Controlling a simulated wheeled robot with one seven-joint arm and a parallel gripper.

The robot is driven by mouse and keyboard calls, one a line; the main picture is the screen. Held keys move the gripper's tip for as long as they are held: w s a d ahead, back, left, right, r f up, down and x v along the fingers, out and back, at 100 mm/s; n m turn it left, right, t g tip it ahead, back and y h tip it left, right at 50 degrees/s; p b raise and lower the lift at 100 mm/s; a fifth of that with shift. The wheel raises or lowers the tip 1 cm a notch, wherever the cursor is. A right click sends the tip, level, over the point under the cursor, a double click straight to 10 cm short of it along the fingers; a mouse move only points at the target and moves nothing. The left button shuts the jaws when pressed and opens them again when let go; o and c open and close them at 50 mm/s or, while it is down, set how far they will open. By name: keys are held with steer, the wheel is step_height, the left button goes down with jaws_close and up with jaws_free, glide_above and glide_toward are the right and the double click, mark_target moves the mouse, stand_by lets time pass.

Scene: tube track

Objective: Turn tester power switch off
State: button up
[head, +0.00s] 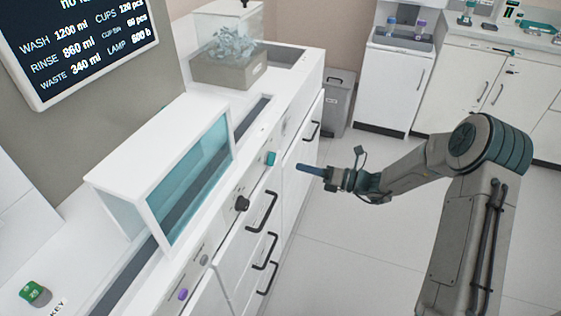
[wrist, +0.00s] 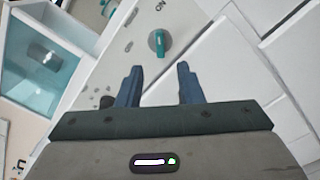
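The tester's power switch (wrist: 159,43) is a teal rotary knob on the white front panel. An "OFF" marking is not clearly readable. In the head view the switch (head: 270,158) shows as a small teal block on the cabinet front. My gripper (wrist: 159,82) is open, with its two blue fingers apart and empty. In the head view my gripper (head: 308,170) is just right of the switch, apart from it.
A black knob (head: 242,203), a grey button (head: 204,260) and a purple button (head: 183,294) sit along the same panel. Black drawer handles (head: 262,210) stick out below. A grey bin (head: 338,103) stands farther back. The floor around my arm is clear.

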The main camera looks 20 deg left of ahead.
mark_target(271, 159)
steer(key=a, duration=0.8)
steer(key=shift+w+a, duration=0.25)
steer(key=shift+w, duration=0.1)
